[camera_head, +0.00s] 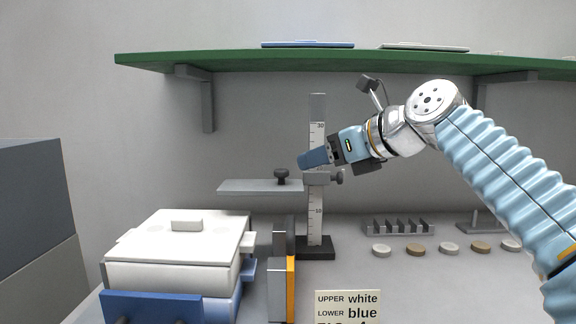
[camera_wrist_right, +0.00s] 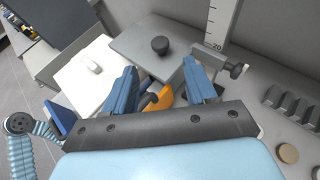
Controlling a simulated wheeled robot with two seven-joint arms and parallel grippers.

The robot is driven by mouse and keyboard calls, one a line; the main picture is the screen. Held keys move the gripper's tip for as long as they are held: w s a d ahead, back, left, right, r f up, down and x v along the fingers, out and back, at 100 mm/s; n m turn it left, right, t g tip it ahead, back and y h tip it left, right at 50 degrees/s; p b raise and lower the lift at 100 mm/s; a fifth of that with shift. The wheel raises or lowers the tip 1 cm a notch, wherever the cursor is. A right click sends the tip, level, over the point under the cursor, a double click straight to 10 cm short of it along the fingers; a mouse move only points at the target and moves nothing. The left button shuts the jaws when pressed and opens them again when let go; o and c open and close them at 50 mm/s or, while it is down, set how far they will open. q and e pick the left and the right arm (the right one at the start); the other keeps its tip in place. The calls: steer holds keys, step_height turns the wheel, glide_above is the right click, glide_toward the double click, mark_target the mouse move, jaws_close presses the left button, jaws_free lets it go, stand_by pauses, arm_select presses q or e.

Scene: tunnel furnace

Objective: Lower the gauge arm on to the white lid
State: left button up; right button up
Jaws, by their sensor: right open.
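The gauge is an upright scale post (camera_head: 317,215) on a black base (camera_head: 315,250). Its flat grey gauge arm (camera_head: 250,187) reaches left from a sliding collar. A black knob (camera_head: 281,175) stands on the arm, and another knob is on the collar's right side. The white lid (camera_head: 215,232), with a raised handle, tops a white and blue box at lower left. The arm is well above the lid's level. My right gripper (camera_head: 313,160) is open and empty, just above the collar. In the right wrist view, the black knob (camera_wrist_right: 160,45) lies beyond and between my open fingertips (camera_wrist_right: 160,68).
A green shelf (camera_head: 330,64) runs along the wall above. A grey rack (camera_head: 397,228) and several round discs stand on the right. An orange and grey upright piece (camera_head: 290,290) stands beside the box. A label card (camera_head: 347,306) is in front; a dark block (camera_head: 35,210) is far left.

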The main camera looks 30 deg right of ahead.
mark_target(284, 171)
steer(key=x, duration=0.9)
steer(key=shift+w+a, duration=0.1)
steer(key=shift+w, duration=0.2)
jaws_close()
